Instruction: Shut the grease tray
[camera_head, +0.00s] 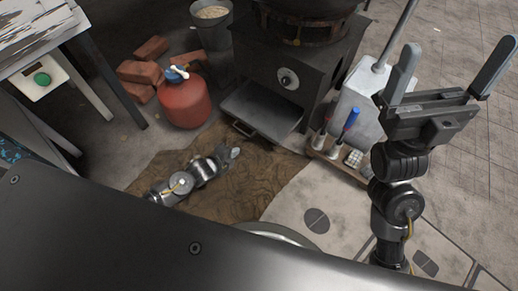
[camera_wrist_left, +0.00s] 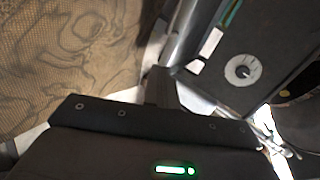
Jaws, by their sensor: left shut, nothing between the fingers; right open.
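The grease tray (camera_head: 262,112) is a flat grey metal tray that sticks out of the lower front of the dark stove (camera_head: 282,62). It has a handle (camera_head: 243,130) at its front edge. My left gripper (camera_head: 235,152) is shut and empty, low over the brown mat, just in front of the tray handle. I cannot tell whether it touches the handle. In the left wrist view the shut fingers (camera_wrist_left: 160,85) are near a grey metal edge, with the stove's round knob (camera_wrist_left: 242,70) beyond. My right gripper (camera_head: 442,85) is open and empty, raised at the right, away from the tray.
A red gas bottle (camera_head: 185,100) stands left of the tray, with bricks (camera_head: 140,72) and a metal bucket (camera_head: 211,25) behind. A wooden holder with brushes (camera_head: 340,152) stands right of the tray. A brown mat (camera_head: 235,188) covers the floor in front. A table (camera_head: 60,50) is at the left.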

